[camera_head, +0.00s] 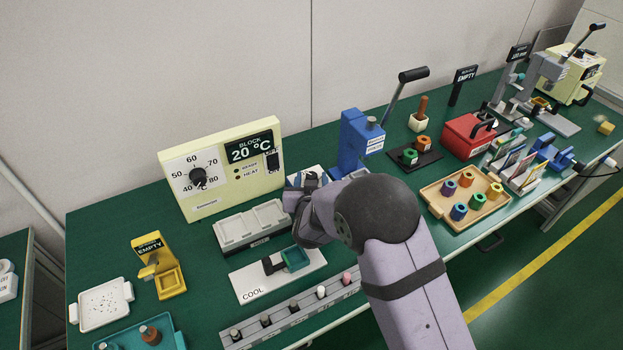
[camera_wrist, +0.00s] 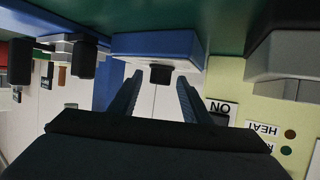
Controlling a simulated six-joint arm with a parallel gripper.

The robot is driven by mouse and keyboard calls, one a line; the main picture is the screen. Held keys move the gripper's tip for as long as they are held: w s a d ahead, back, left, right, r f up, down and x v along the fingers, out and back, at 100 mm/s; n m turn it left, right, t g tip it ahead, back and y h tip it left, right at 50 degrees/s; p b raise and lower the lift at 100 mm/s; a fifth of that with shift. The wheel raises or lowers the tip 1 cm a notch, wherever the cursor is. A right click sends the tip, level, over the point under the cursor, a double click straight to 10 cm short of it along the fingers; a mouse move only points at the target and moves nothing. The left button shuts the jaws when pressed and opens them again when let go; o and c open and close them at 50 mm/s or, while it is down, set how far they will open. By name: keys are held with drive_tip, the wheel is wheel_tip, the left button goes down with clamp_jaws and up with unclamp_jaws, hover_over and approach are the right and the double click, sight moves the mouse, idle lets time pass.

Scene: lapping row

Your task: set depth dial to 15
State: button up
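No dial marked as depth can be made out in these frames. The one clear dial is a black knob (camera_head: 198,178) on the cream heater block (camera_head: 225,150), with a scale from 40 to 80.
The heater's display reads 20 °C. A grey rack (camera_head: 250,228) and a white COOL plate (camera_head: 262,286) lie in front of it. A wooden tray (camera_head: 432,200) with coloured pieces and a red box (camera_head: 462,140) stand right. Bare green bench shows around (camera_head: 200,245).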

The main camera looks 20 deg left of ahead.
drive_tip(key=c, duration=0.9)
drive_tip(key=shift+a+r, duration=0.1)
drive_tip(key=shift+a+r+m+h+p, duration=0.15)
drive_tip(key=shift+m+h+p, duration=0.45)
drive_tip(key=shift+h+p, duration=0.15)
drive_tip(key=shift+a+m+t+h+p, duration=0.1)
drive_tip(key=shift+m+t+h+p, duration=0.2)
drive_tip(key=shift+m+h+p, duration=0.6)
drive_tip(key=shift+a+m+h+p, duration=0.1)
drive_tip(key=shift+m+h+p, duration=0.3)
drive_tip(key=shift+m+h, duration=0.65)
drive_tip(key=o, duration=1)
drive_tip(key=shift+f, duration=0.2)
